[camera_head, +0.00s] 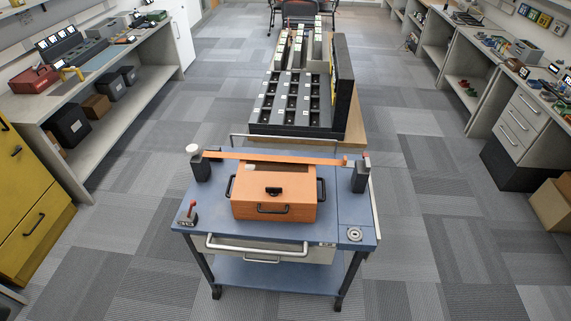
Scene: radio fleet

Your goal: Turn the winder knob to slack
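An orange case (250,208) with dark handles sits on a blue-topped cart (220,228). An orange strap (285,158) runs across above the case's back part, between a dark left post (203,170) and a dark right post (360,179). A pale round knob (191,149) is at the top of the left post; it looks like the winder knob, but its turn position is too small to read. The strap looks straight. Neither of my grippers is in view.
A small red-handled lever (192,208) stands at the cart's front left, and a round fitting (354,234) is at its front right. A black slotted rack (290,105) stands behind the cart. Benches line both sides, with open carpeted floor (425,245) between.

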